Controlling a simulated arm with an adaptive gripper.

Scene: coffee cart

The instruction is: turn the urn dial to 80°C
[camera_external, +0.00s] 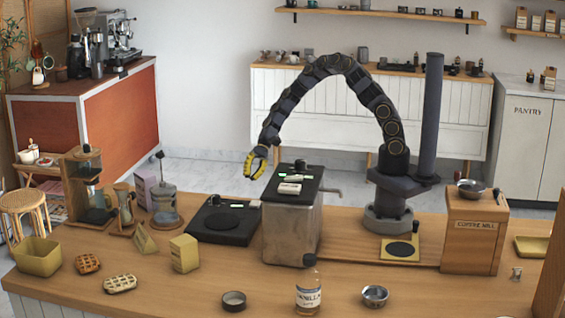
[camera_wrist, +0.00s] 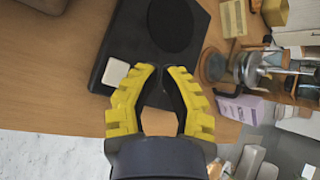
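The urn (camera_external: 291,232) is a metal box with a black top, standing on the counter in the external view. On its black top are a small dark knob-like part (camera_external: 300,165), pale blocks and a green lit strip. I cannot read any temperature mark or tell how the dial is set. My gripper (camera_external: 256,163) is in the air just left of the urn top, apart from it. In the wrist view my gripper's yellow fingers (camera_wrist: 164,72) come together at the tips with nothing visible between them. I cannot make out the urn dial in the wrist view.
A black flat device with a round plate (camera_external: 224,223) lies left of the urn; it also shows in the wrist view (camera_wrist: 170,25). A french press (camera_external: 165,205) stands farther left. A vanilla bottle (camera_external: 309,290) stands in front; a coffee mill (camera_external: 474,235) is right.

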